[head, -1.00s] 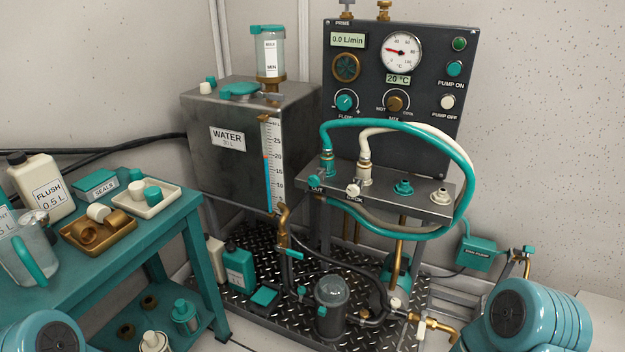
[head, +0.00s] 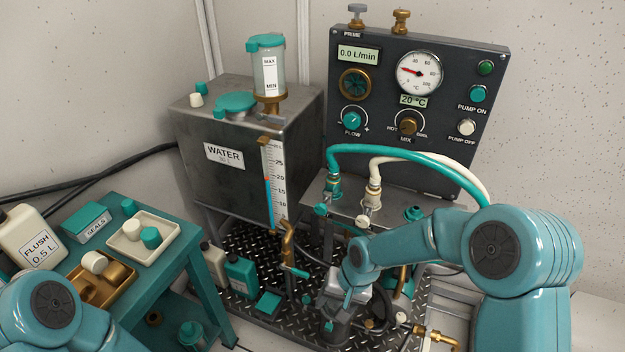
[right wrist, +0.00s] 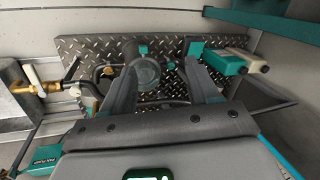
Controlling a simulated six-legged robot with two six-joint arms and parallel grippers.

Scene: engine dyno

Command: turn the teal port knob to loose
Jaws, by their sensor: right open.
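The teal port knob (head: 321,210) sits at the front left of the grey port block (head: 342,206), under the fitting where the teal hose (head: 400,152) joins. A white port knob (head: 364,220) is just to its right. My right gripper (head: 335,312) is low over the floor plate, below and apart from the teal knob, pointing down. In the right wrist view its two dark fingers (right wrist: 163,58) are spread with nothing held, over the clear-lidded pump pot (right wrist: 147,72). I cannot make out the teal knob in that view. My left gripper is out of sight.
The dark control panel (head: 420,100) stands behind the port block. The water tank (head: 222,180) is at the left, with a brass tap (head: 288,240) in front. The teal bench (head: 180,250) stands at lower left.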

